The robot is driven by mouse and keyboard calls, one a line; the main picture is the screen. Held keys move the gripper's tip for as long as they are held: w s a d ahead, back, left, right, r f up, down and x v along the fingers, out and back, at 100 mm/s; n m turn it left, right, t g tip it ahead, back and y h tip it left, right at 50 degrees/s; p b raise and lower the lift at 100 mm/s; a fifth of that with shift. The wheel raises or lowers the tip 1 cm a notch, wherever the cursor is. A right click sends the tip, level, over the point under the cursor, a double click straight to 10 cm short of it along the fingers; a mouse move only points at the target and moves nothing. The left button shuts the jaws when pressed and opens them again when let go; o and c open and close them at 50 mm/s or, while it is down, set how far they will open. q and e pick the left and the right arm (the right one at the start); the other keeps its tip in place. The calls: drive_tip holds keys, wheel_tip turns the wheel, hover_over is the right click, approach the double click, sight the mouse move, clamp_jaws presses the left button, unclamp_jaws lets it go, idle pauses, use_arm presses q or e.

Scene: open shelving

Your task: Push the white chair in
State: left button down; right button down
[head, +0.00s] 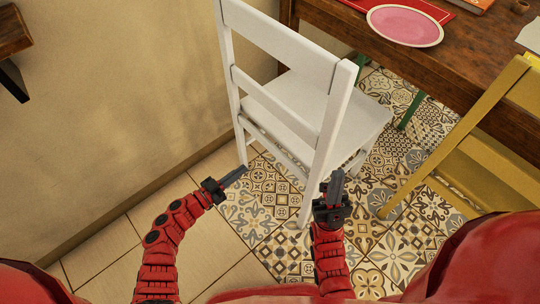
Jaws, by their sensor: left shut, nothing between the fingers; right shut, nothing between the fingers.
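The white chair (283,91) stands upright in the middle of the head view, its slatted back towards me and its seat extending towards the wooden table (466,60). My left gripper (241,170) is shut and empty, low near the left rear leg of the chair. My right gripper (337,175) is shut and empty, pointing up just right of the chair's right rear post. From this view I cannot tell whether either gripper touches the chair.
A beige wall (110,105) runs along the left, with a dark shelf bracket (12,80) at the far left. A yellow chair (470,135) stands at the right. A pink plate (405,25) lies on the table. Patterned floor tiles (262,205) lie between the chairs.

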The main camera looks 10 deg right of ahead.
use_arm(q)
drive_tip(key=b, duration=0.3)
approach(270, 149)
drive_tip(key=x, duration=0.3)
drive_tip(key=p+x, duration=0.1)
drive_tip(key=x, duration=0.2)
drive_tip(key=shift+w, duration=0.1)
drive_tip(key=shift+w+d, duration=0.25)
drive_tip(key=shift+d, duration=0.1)
